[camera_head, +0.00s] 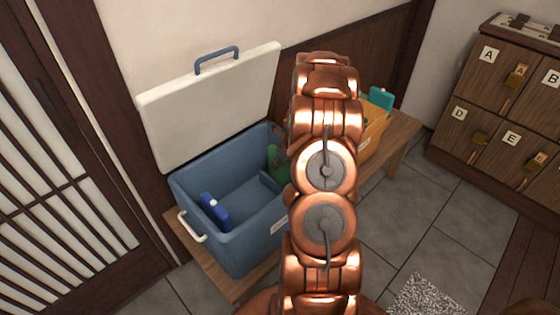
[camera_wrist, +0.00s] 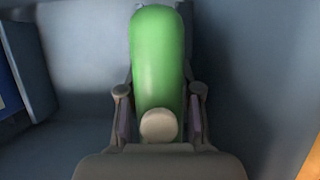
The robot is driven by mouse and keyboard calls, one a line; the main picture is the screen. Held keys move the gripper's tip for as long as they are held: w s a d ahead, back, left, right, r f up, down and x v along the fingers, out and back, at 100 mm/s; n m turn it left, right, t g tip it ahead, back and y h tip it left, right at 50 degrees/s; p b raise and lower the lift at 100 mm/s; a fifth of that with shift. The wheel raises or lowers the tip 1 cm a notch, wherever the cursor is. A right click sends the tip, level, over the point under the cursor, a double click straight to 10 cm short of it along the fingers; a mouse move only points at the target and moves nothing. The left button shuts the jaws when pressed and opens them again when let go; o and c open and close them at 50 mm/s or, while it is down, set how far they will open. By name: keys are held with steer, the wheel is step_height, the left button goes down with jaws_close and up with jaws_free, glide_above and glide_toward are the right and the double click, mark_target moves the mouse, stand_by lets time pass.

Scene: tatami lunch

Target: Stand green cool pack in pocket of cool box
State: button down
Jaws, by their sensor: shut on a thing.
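The blue cool box (camera_head: 240,235) stands open on a wooden bench, with its white lid (camera_head: 212,105) tilted up at the back. The green cool pack (camera_head: 277,163) is inside the box at its far right end, partly hidden by my arm. In the wrist view the green pack (camera_wrist: 158,62) stands roughly upright between the two fingers of my gripper (camera_wrist: 160,122), which is shut on it. Blue box walls surround it there. Whether its bottom touches the box floor is hidden. A low divider (camera_head: 268,182) shows beside the pack.
A dark blue pack (camera_head: 215,211) stands at the left end of the box; its edge shows at the left of the wrist view. An orange crate (camera_head: 374,132) with a teal item (camera_head: 381,98) stands to the right on the bench (camera_head: 402,135). Lettered drawers (camera_head: 500,110) stand far right.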

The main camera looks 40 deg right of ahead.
stand_by(0.3)
steer(key=shift+f, duration=0.65)
steer(key=shift+c, duration=1.6)
jaws_free()
steer(key=shift+d, duration=0.15)
steer(key=shift+c, duration=0.5)
steer(key=shift+r, duration=0.15)
steer(key=shift+r+p, duration=3.45)
steer(key=shift+p, duration=0.7)
